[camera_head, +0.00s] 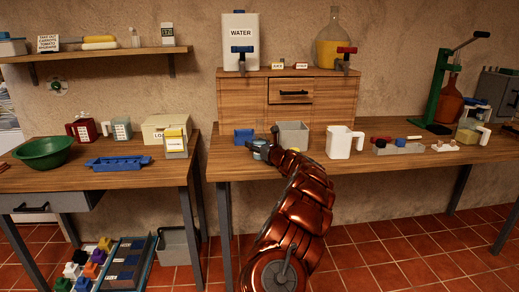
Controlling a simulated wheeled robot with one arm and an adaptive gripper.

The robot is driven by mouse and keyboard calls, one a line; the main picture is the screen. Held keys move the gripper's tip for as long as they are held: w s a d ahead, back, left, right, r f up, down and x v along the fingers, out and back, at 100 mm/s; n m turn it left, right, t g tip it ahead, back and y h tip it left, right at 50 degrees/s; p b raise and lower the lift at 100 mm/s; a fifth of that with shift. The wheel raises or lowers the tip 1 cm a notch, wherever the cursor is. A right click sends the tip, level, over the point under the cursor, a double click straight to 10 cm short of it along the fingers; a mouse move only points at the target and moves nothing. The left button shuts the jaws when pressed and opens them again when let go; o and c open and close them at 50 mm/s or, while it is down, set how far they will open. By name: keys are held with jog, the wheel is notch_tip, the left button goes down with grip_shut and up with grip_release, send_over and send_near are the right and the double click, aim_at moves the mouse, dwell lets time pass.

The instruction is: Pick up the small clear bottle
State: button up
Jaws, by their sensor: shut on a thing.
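My arm reaches from the bottom of the view to the right-hand table, and my gripper (268,146) is low over its front, left of a grey open bin. The gripper is shut on a small pale-blue thing (258,145), mostly hidden by the fingers. I cannot tell whether this is the small clear bottle, or whether it touches the tabletop. Another small, pale, see-through bottle shape (135,37) stands upright on the wall shelf at the upper left, far from my gripper.
The grey bin (292,135) stands right beside my gripper, with a blue holder (243,136) to the left. A white jug (340,143) stands to the right. A wooden drawer cabinet (333,97) behind carries a water container (240,35) and a large glass jug (330,38).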

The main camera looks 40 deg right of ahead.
jog(key=c, duration=0.4)
jog(key=shift+c, duration=0.2)
